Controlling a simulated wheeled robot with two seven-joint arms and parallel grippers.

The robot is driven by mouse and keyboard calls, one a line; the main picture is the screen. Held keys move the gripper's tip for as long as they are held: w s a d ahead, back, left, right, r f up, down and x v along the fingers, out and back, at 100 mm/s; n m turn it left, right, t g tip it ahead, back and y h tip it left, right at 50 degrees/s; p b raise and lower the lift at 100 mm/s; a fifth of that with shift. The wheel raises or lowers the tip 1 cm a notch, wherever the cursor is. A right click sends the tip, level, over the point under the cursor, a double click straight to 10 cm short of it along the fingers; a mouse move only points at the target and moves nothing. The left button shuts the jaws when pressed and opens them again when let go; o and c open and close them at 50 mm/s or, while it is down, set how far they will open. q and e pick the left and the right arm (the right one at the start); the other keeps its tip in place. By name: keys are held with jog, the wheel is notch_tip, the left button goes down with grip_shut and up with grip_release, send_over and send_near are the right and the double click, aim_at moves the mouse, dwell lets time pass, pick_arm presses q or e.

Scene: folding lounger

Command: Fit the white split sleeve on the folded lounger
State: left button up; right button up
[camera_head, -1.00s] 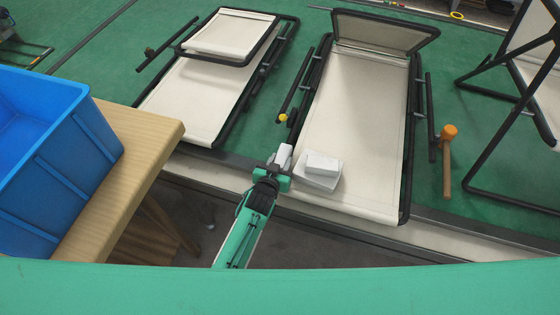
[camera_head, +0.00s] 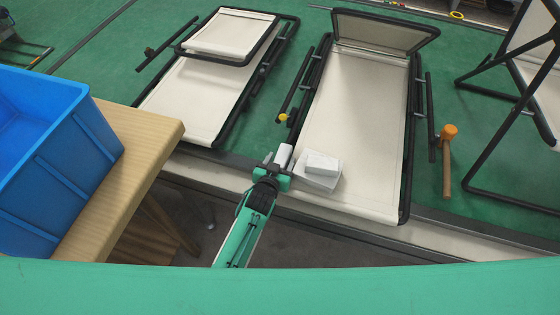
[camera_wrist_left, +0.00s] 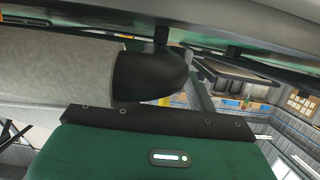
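A lounger (camera_head: 353,115) with cream fabric and a black frame lies in front of me, its end panel (camera_head: 385,36) tilted up. A second lounger (camera_head: 190,98) to its left has a panel (camera_head: 232,36) folded over it. My left gripper (camera_head: 280,155) is at the near left corner of the first lounger. A small white piece (camera_head: 284,156) shows at its fingers; I cannot tell whether it is the split sleeve or held. The left wrist view shows a black rounded part (camera_wrist_left: 150,76) close up, but not the fingertips clearly. My right gripper is out of view.
A white block (camera_head: 321,162) sits in a pale tray (camera_head: 318,182) beside my left gripper. A mallet (camera_head: 447,160) with an orange head is right of the lounger. A blue crate (camera_head: 60,150) stands on a wooden table (camera_head: 150,135) at left. Another frame stands at right.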

pick_arm(q)
jog(key=shift+o, duration=0.2)
jog(key=shift+s, duration=0.1)
jog(key=b+v, duration=0.2)
jog(key=v, duration=1.1)
jog(key=shift+s, duration=0.3)
jog(key=shift+a+r, duration=0.1)
jog(key=shift+a, duration=0.1)
